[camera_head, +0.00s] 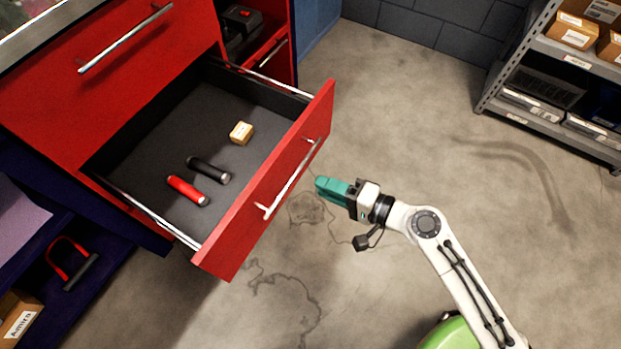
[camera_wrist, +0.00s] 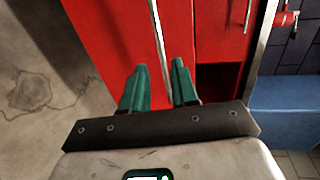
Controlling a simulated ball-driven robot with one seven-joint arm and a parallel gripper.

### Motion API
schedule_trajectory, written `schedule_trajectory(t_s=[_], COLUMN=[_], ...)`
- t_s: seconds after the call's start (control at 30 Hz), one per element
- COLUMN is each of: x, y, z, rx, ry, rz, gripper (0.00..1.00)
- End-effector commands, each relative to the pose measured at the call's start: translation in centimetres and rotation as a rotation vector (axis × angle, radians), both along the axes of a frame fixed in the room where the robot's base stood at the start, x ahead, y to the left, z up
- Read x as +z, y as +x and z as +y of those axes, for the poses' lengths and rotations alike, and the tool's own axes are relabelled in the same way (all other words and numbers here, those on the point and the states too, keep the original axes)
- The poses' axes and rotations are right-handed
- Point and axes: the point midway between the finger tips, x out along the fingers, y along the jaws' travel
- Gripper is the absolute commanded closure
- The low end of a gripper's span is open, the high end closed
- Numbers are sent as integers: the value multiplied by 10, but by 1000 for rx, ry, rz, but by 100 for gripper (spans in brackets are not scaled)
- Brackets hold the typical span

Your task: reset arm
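My gripper (camera_head: 333,187) is in front of the open red drawer (camera_head: 275,205), a little right of its bar handle (camera_head: 290,179), and apart from it in the head view. In the wrist view the two green fingers of my gripper (camera_wrist: 160,85) stand apart with nothing between them. Red cabinet fronts (camera_wrist: 120,40) fill the view beyond the fingers. Inside the drawer lie a red cylinder (camera_head: 187,190), a black cylinder (camera_head: 209,170) and a small yellowish block (camera_head: 241,133).
A grey shelf rack (camera_head: 545,120) with boxes stands at the upper right. Blue shelving (camera_head: 110,265) is at the lower left. The concrete floor (camera_head: 430,120) between drawer and rack is clear. The drawer juts out towards my arm.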

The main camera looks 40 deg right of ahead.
Motion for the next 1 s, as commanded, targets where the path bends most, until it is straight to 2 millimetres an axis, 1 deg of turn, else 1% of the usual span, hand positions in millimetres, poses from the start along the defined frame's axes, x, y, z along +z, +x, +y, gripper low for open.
schedule_trajectory(t_s=[0.03, 0.1, 0.2, 0.87, 0.93, 1.0], x=[1, 2, 3, 4, 2, -4], y=[-7, -12, -17, -18, -18, -19], z=[-2, -4, -6, -6, -1, 10], rx=[-1, 0, 0, 0, 30, 98], ry=[-1, 0, -1, 0, -33, -105], rz=[2, 1, 1, 0, 9, 33], gripper=[71, 71, 71, 71, 71, 71])
